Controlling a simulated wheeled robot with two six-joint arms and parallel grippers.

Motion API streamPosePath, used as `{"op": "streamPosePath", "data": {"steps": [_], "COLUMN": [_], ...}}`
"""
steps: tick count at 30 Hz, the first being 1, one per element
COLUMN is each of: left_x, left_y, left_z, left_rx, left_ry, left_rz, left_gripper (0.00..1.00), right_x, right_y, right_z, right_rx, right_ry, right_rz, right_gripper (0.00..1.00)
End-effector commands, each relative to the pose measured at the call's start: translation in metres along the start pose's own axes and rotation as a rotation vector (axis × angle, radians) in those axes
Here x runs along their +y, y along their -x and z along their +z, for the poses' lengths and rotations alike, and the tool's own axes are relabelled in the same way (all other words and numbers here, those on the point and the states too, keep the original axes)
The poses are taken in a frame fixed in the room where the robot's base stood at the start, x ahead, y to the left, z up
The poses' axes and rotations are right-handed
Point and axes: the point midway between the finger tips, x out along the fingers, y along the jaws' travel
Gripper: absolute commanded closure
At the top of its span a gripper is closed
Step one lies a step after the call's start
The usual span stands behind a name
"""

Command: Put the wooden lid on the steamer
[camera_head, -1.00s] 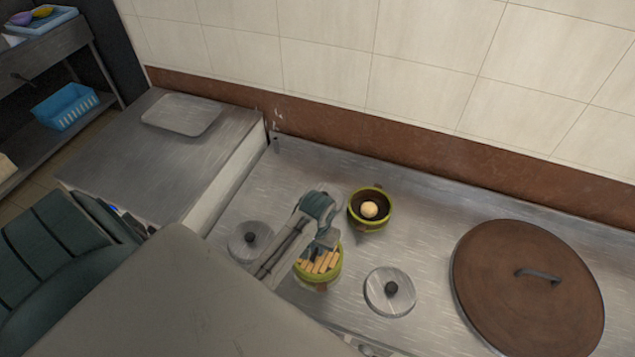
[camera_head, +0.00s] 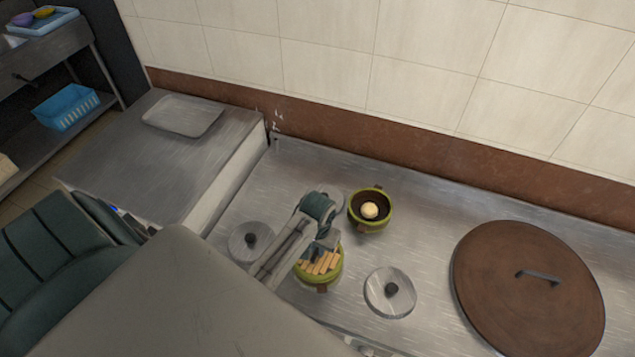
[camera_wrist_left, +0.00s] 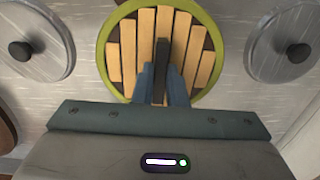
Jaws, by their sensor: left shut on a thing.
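I cannot tell whether the lid touches the counter or is raised. The steamer (camera_head: 358,220) is a green round pot with brown grips and a dark inside, standing just behind and right of the lid. It is open, and a pale bun (camera_head: 370,210) sits in it. My right gripper is not in view.
Grey metal lids with black knobs lie left (camera_head: 244,241) and right (camera_head: 398,300) of the wooden lid; another is partly hidden behind my arm. A large brown lid (camera_head: 500,285) lies at the right. The tiled wall (camera_head: 430,60) rises behind the counter.

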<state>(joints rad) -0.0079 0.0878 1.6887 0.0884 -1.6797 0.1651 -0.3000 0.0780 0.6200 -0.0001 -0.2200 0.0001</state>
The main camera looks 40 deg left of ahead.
Motion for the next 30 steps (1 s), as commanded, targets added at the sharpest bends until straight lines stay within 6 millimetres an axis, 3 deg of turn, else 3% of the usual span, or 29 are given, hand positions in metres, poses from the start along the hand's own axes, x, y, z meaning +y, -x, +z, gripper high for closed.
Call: {"op": "streamPosePath", "data": {"steps": [25, 26, 27, 30], "left_x": [0.0, 0.0, 0.0, 0.0], "left_y": [-0.012, -0.012, -0.011, -0.011], "left_z": [0.0, 0.0, 0.0, 0.0], "left_rx": [0.0, 0.0, 0.0, 0.0], "left_ry": [0.0, 0.0, 0.0, 0.0], "left_rz": [0.0, 0.0, 0.0, 0.0], "left_gripper": [1.0, 0.86, 0.79, 0.79], "right_x": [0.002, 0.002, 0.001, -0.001], "right_y": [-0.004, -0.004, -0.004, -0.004], "right_z": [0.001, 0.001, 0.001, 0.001], "right_rx": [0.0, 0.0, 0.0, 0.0], "right_ry": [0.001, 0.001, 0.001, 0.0], "right_rz": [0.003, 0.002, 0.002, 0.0], "right_gripper": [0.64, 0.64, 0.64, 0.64]}}
